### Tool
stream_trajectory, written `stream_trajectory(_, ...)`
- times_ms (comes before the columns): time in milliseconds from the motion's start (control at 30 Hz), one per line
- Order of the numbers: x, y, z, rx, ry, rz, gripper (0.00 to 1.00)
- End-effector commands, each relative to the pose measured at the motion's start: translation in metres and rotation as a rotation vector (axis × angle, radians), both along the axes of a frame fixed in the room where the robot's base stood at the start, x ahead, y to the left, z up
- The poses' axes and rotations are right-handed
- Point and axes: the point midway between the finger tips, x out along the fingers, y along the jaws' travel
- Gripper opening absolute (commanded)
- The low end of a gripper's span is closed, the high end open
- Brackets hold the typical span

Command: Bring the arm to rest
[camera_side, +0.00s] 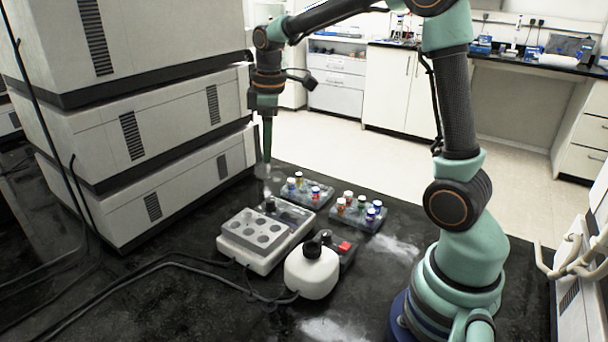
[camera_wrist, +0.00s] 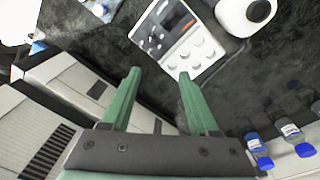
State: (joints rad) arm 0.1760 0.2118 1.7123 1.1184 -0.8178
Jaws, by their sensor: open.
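My arm is bent over a black bench, with my gripper (camera_side: 267,150) hanging down at the left of the work area. In the wrist view my gripper (camera_wrist: 158,75) shows two green fingers spread apart with nothing between them. It is above the bench, beside the stacked white units. A white device with round wells (camera_side: 257,238) stands in front of and below it; the device also shows in the wrist view (camera_wrist: 190,52) beyond the fingertips. One dark-capped item stands at the device's far end.
Tall stacked white units (camera_side: 150,130) stand close at the left. Racks of coloured-cap vials (camera_side: 303,191) (camera_side: 357,212) sit behind the device. A white round bottle (camera_side: 311,273) stands in front, beside a small box with a red button (camera_side: 344,246). Dark cables cross the bench at the front left.

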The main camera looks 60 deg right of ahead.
Motion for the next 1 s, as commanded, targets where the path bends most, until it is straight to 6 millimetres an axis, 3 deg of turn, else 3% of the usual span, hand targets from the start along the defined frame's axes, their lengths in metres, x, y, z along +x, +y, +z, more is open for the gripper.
stream_trajectory(100, -0.024, 0.017, 0.022, 0.007, -0.074, -0.101, 0.61)
stream_trajectory(300, -0.064, 0.041, 0.041, 0.044, -0.187, -0.276, 0.61)
stream_trajectory(600, -0.12, 0.067, 0.042, 0.147, -0.336, -0.514, 0.61)
stream_trajectory(800, -0.137, 0.075, 0.035, 0.196, -0.38, -0.599, 0.61)
stream_trajectory(1000, -0.139, 0.076, 0.034, 0.204, -0.386, -0.613, 0.61)
